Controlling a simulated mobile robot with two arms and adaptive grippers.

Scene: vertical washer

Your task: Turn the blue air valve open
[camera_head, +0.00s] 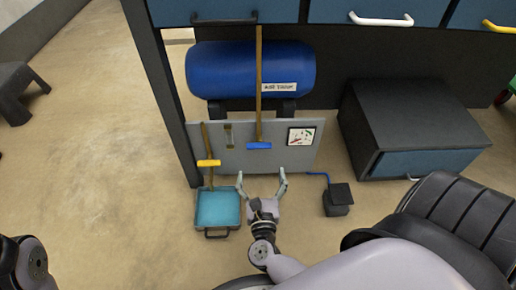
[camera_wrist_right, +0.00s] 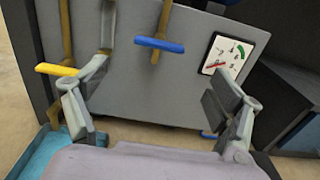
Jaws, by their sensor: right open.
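The blue air valve (camera_head: 258,146) is a short bar handle lying level across the foot of a vertical brown pipe, in front of a grey panel (camera_head: 273,159). In the right wrist view the blue valve (camera_wrist_right: 160,45) is above the middle. My right gripper (camera_head: 262,177) is open and empty, its fingers spread toward the panel just below the valve. In the right wrist view the gripper (camera_wrist_right: 162,78) shows a finger on each side, with the valve beyond them and not visibly touched. My left gripper is out of view.
A yellow valve handle (camera_head: 209,163) is left of the blue one, above a blue tray (camera_head: 217,207). A gauge (camera_head: 300,136) is on the panel's right. A blue tank (camera_head: 240,70) is behind. A small black box (camera_head: 338,200) and a dark cabinet (camera_head: 400,115) stand right.

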